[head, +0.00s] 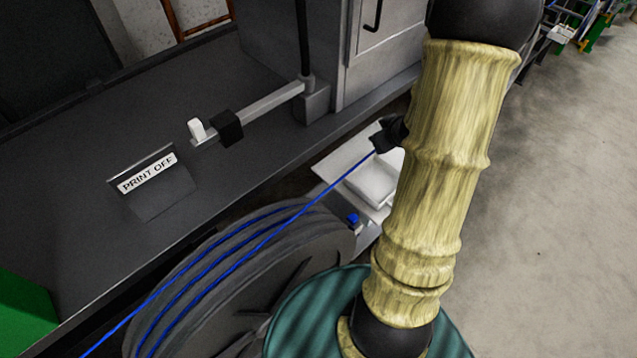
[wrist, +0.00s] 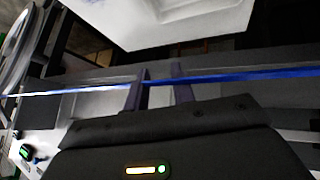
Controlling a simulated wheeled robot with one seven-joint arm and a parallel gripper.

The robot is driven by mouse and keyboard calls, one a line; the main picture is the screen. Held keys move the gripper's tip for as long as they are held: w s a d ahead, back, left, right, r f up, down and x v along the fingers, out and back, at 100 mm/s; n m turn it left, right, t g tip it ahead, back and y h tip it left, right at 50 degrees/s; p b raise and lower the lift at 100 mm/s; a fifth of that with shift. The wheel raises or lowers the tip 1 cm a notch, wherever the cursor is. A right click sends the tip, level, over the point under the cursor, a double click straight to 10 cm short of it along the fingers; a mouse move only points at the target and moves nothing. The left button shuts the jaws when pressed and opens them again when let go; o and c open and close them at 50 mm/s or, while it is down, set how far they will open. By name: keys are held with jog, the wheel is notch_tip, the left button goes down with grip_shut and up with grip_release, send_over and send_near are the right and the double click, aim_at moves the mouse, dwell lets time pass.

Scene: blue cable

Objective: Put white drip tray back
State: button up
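A white tray-like piece (head: 330,165) with a raised or recessed block lies low beside the dark bench, partly hidden behind my arm. I take it for the drip tray. The wrist view shows a white panel (wrist: 150,30) with a rectangular recess at the top, apart from my fingers. My gripper (head: 385,138) is at the upper edge of the tray in the head view, mostly hidden by my sleeve. In the wrist view its two fingers (wrist: 163,90) stand apart with no tray between them. A taut blue cable (wrist: 240,77) crosses at the fingers; whether it touches them I cannot tell.
A large grey reel (head: 200,290) carries blue cable (head: 275,228) rising toward my gripper. Open concrete floor (head: 560,200) lies at the right.

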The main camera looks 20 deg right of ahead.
jog(key=s+a+r+g, duration=0.1)
jog(key=s+a, duration=0.3)
jog(key=a, duration=0.3)
jog(key=s+a+r+m+g, duration=0.1)
jog(key=s+a+r+g, duration=0.1)
jog(key=a, duration=0.5)
jog(key=s+a+r+m+g+y, duration=0.1)
jog(key=s+a+r+g, duration=0.1)
jog(key=s+a, duration=0.3)
jog(key=a, duration=0.3)
jog(key=shift+s+r, duration=0.15)
jog(key=shift+s, duration=0.15)
jog(key=b+x, duration=0.2)
jog(key=s+b+x, duration=0.1)
jog(key=b+x, duration=0.1)
jog(key=b, duration=0.1)
jog(key=shift+f, duration=0.5)
